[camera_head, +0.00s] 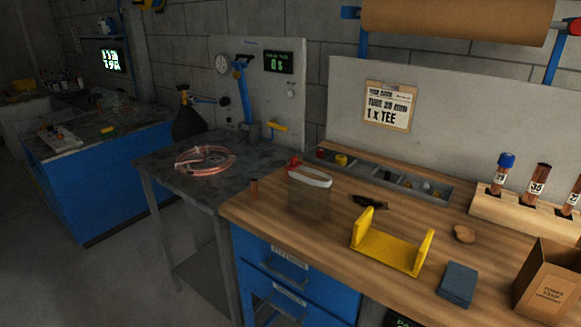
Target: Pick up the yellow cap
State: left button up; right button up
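A small yellow piece that looks like the yellow cap (341,160) sits in the left part of a grey divided tray (436,197) along the back of the wooden workbench (345,214). A red piece (321,154) lies just left of it in the same tray. Neither of my grippers is in view, and nothing touches the yellow piece.
A wooden rack (520,216) holds copper tubes, one blue-capped (507,159). Bare wood lies between them.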

aim_at(340, 160)
jog(key=u, duration=1.55)
jog(key=i, duration=1.5)
jog(key=z, duration=0.55)
